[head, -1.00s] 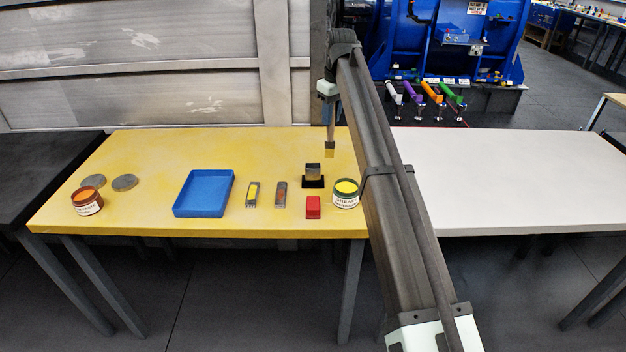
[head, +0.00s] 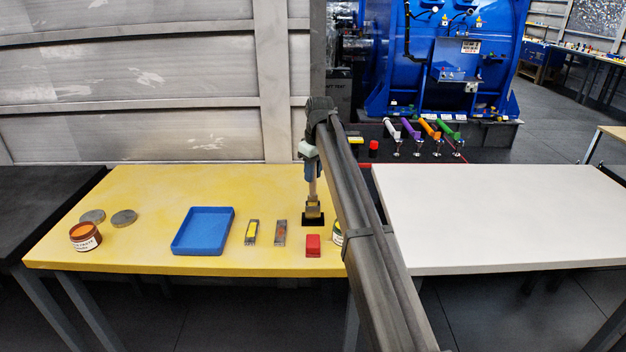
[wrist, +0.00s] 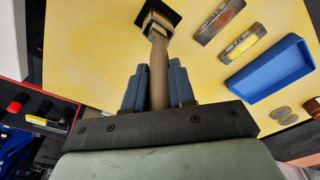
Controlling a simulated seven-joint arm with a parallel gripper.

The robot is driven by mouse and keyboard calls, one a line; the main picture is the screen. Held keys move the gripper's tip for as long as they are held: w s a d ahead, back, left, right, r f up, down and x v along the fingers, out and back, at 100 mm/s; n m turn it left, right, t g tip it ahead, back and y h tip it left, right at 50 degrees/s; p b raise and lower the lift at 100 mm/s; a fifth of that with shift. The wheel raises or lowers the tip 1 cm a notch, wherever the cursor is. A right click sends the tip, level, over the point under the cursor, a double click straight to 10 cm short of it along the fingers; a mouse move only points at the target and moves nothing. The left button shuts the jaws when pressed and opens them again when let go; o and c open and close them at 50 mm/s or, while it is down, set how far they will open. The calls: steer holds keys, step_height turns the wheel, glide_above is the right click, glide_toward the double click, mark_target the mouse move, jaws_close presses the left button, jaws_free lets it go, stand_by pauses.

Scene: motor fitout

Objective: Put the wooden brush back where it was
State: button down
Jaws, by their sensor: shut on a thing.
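My gripper (head: 310,178) is shut on the wooden brush (wrist: 158,78), with both blue-grey fingers (wrist: 158,88) on its handle in the wrist view. The brush is upright, handle up, and also shows below the gripper in the head view (head: 312,190). Its lower end is at a square metal holder (head: 313,210) on a black base (head: 313,222), on the yellow table. The black base also shows at the top of the wrist view (wrist: 150,10). I cannot tell how deep the brush sits in the holder.
A red block (head: 313,245) and a partly hidden jar (head: 338,236) stand close in front of the holder. Two small metal pieces (head: 251,232) (head: 280,233) and a blue tray (head: 203,231) lie left. An orange-topped jar (head: 85,237) stands far left. The white table (head: 500,215) is bare.

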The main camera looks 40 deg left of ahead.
steer(key=shift+f, duration=1.4)
steer(key=c, duration=0.9)
jaws_free()
steer(key=shift+c, duration=0.2)
step_height(320, 180, up, 12)
steer(key=d, duration=0.1)
steer(key=shift+d, duration=0.3)
